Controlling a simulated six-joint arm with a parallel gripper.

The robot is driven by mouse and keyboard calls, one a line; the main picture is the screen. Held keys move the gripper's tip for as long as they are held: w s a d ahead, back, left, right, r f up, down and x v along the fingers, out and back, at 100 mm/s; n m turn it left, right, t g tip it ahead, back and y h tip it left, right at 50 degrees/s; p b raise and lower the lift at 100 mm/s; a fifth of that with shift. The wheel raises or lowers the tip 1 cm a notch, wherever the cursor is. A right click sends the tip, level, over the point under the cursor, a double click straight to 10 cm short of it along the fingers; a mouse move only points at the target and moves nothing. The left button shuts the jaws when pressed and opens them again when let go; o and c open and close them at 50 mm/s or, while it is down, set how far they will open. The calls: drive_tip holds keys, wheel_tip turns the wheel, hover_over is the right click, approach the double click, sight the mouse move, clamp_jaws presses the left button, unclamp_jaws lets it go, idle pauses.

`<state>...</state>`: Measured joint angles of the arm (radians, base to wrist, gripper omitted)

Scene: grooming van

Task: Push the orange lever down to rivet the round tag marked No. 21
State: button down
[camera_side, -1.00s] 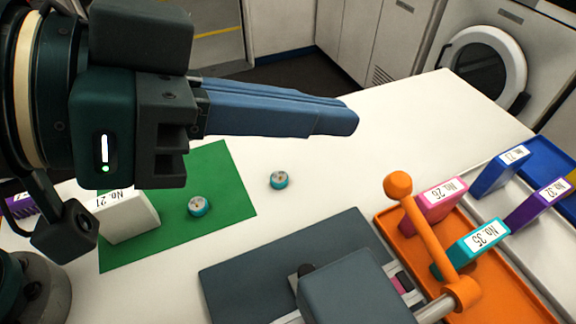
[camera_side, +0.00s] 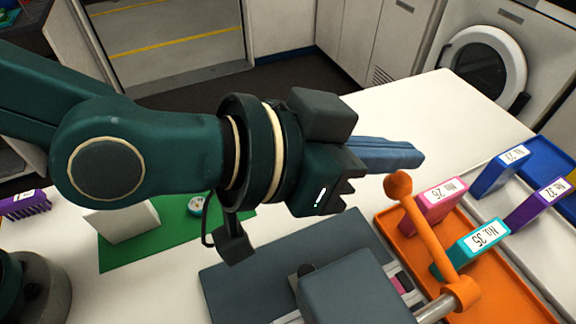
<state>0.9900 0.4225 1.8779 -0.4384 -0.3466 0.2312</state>
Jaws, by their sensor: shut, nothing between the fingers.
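The orange lever (camera_side: 425,232) stands raised on the grey press (camera_side: 355,292), with its round knob (camera_side: 397,186) at the upper end. My gripper (camera_side: 420,157) is shut and empty, its blue fingers pointing right, just behind and above the knob in the picture. I cannot tell whether they touch. A small pink piece (camera_side: 402,283) shows in the press beside its grey head; whether it is the round tag is unclear. No marking No. 21 is readable now. A white block (camera_side: 122,222) stands on the green mat (camera_side: 150,250).
An orange tray (camera_side: 520,300) holds the pink No. 26 block (camera_side: 438,208) and the teal No. 35 block (camera_side: 478,246). Blue (camera_side: 500,172) and purple (camera_side: 538,204) blocks stand further right.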

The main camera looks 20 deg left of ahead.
drive_tip(key=shift+s+f, duration=0.1)
drive_tip(key=shift+f, duration=0.4)
drive_tip(key=shift+a+f, duration=0.15)
drive_tip(key=shift+f, duration=0.1)
